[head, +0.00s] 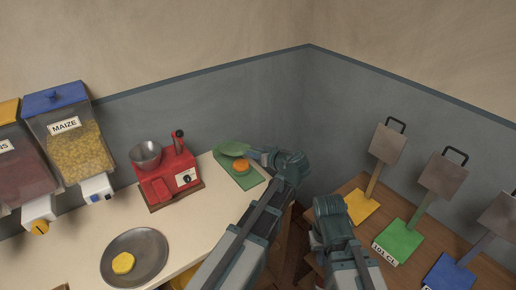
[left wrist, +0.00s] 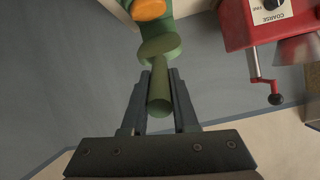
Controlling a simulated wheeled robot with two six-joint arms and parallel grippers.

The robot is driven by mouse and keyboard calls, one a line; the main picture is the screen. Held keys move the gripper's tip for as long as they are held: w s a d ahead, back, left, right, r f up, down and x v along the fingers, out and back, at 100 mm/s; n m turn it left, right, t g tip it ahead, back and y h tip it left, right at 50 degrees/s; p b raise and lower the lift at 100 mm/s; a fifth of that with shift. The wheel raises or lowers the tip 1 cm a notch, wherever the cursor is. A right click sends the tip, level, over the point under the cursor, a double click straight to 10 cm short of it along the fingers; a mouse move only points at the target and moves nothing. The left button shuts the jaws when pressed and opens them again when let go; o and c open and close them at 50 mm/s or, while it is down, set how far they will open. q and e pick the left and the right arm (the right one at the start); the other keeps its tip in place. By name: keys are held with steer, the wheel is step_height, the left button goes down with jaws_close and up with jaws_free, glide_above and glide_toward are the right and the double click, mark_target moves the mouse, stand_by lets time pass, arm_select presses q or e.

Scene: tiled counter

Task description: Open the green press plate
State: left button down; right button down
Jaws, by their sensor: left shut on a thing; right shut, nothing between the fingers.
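The green press stands at the back of the counter, with a green base (head: 247,180) and an orange disc (head: 241,166) on it. Its round green plate (head: 235,149) is raised clear of the disc, which is uncovered. In the left wrist view the plate (left wrist: 160,47) and its green handle (left wrist: 160,98) line up with my fingers, and the orange disc (left wrist: 149,8) shows beyond. My left gripper (head: 262,156) is shut on that handle, right of the plate. My right gripper (head: 328,204) is shut and empty, away from the press; its fingertips are hard to make out.
A red grinder (head: 171,180) stands left of the press. A grey plate (head: 134,257) with a yellow piece is at the front. A maize dispenser (head: 75,150) hangs at left. Yellow, green (head: 400,240) and blue stands with handled plates occupy the wooden table at right.

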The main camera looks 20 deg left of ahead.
arm_select(q)
steer(key=w+a+r+g+h+p, duration=0.5)
steer(key=w+a+r+p, duration=0.4)
steer(key=p, duration=1.3)
steer(key=shift+a+r+h, duration=0.9)
steer(key=shift+a+r, duration=0.6)
steer(key=shift+r, duration=0.5)
steer(key=c, duration=0.7)
jaws_free()
steer(key=shift+a, duration=0.1)
steer(key=shift+w, duration=0.1)
steer(key=shift+p, duration=0.3)
